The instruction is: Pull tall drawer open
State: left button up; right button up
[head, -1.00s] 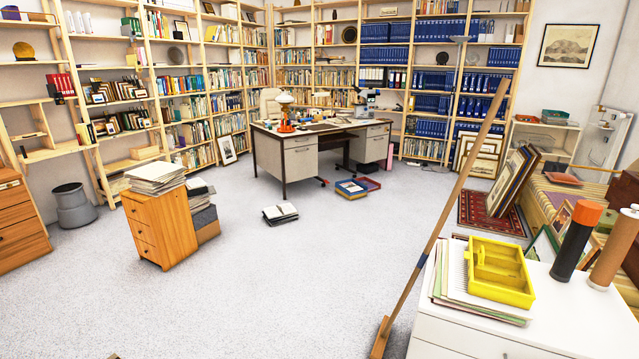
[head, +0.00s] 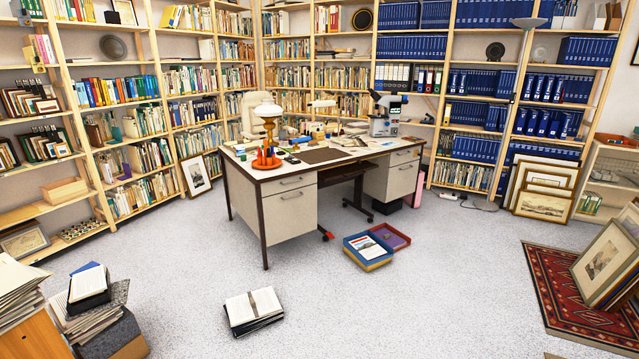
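A desk (head: 335,153) with a dark frame and pale drawer fronts stands in the middle of the head view. Its left pedestal has a shallow top drawer (head: 285,183) and a tall drawer (head: 289,217) below, with a handle near its upper edge. Its right pedestal has a shallow top drawer (head: 405,156) and a tall drawer (head: 401,180) below. All these drawers look closed. Neither of my grippers is in view.
An open book (head: 254,307) and a blue and yellow tray (head: 367,251) lie on the floor before the desk. Stacked papers (head: 17,287) and a box are at lower left. A red rug (head: 575,300) with leaning frames is at right.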

aim_at(286, 214)
jog(key=i, duration=3.3)
jog(key=i+u, duration=0.2)
jog(key=i, duration=0.55)
jog(key=i+l+u, duration=0.25)
jog(key=i, duration=0.5)
